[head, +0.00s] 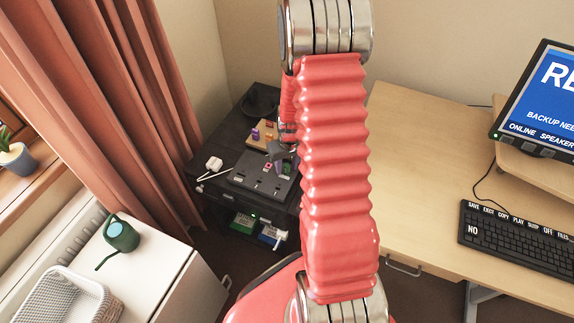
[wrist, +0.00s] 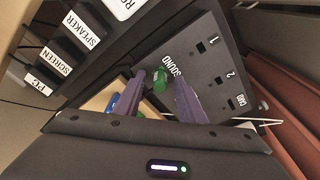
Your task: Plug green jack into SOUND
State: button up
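The green jack (wrist: 160,79) sits at the dark socket panel (wrist: 205,80), beside the white SOUND label (wrist: 173,66). It looks set at the panel, but how deep it goes in cannot be seen. My gripper (wrist: 163,84) has its two purple-grey fingers apart, one on each side of the jack, with gaps showing between them and it. In the head view my gripper (head: 279,150) is small, over the panel (head: 254,180) on the black cabinet, and a bit of green (head: 287,168) shows just below it.
The panel has other openings marked 1, 2 and CARD. Labels PC, SCREEN and SPEAKER (wrist: 82,29) line a dark strip. A white object (head: 214,163) lies left of the panel. The curtain (head: 115,100) hangs left of the cabinet; the desk (head: 425,150) stands right.

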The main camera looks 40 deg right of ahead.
notch_tip(320, 180, up, 13)
jog(key=s, duration=0.2)
jog(key=shift+a+r, duration=0.2)
jog(key=shift+a, duration=0.05)
dwell(0.4)
dwell(0.5)
jog(key=s+a+r+n+t, duration=0.1)
jog(key=s+a+r+t, duration=0.1)
jog(key=s+a+r, duration=0.5)
jog(key=s+a+r+n+t, duration=0.1)
jog(key=s+a+r+n, duration=0.1)
jog(key=s+a+r, duration=0.6)
jog(key=a+r, duration=0.6)
jog(key=r, duration=0.1)
jog(key=shift+a+t, duration=0.4)
jog(key=shift+c, duration=0.7)
